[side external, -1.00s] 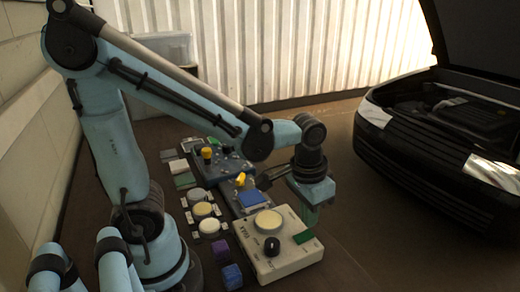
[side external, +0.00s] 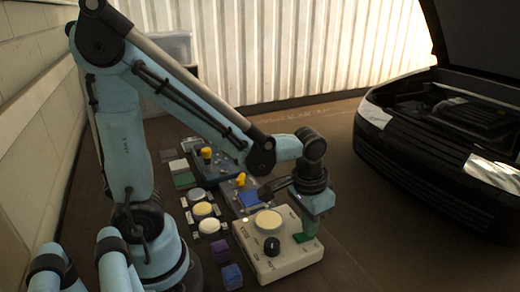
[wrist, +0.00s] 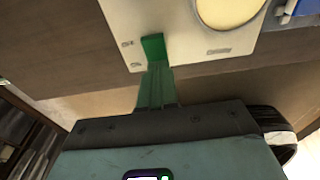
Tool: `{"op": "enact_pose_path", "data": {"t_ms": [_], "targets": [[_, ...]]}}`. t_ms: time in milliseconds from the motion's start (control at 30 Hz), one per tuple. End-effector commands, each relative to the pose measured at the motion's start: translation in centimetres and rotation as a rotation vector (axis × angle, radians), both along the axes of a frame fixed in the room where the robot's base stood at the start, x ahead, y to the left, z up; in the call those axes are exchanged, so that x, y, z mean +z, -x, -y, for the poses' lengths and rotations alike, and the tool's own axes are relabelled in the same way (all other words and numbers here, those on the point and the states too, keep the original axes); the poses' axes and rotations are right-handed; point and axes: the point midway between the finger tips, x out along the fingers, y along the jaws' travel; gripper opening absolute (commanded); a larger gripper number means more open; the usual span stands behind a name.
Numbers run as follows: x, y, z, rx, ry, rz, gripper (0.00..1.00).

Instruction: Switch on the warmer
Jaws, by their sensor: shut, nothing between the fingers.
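The warmer is a cream box (side external: 283,264) with a round pale-yellow plate (side external: 268,221), a black knob (side external: 271,246) and a green switch (side external: 300,238) at its right corner. My gripper (side external: 309,233) is shut and empty, pointing down at the green switch. In the wrist view my fingertips (wrist: 156,70) line up with the green switch (wrist: 153,46) at the edge of the warmer (wrist: 185,38). I cannot tell whether they touch it. The fingers partly hide the switch in the side view.
Behind the warmer is another panel with a blue pad (side external: 249,199) and a yellow lever (side external: 240,179). Round buttons (side external: 209,226) and purple (side external: 220,250) and blue (side external: 232,276) blocks lie to its left. A black car (side external: 440,150) with its hood up stands right. Bare floor lies between.

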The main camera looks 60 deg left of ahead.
Motion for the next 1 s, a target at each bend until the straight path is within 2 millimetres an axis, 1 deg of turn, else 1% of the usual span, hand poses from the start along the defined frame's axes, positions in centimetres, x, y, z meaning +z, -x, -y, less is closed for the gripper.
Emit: {"op": "enact_pose_path", "data": {"t_ms": [167, 533, 867, 1000], "targets": [[-0.1, 0.3, 0.0, 0.000, 0.000, 0.000, 0.00], [0.3, 1.6, 0.0, 0.000, 0.000, -0.001, 0.00], [0.4, 1.6, 0.0, 0.000, 0.000, 0.000, 0.00], [0.8, 1.6, 0.0, 0.000, 0.000, 0.000, 0.00]]}}
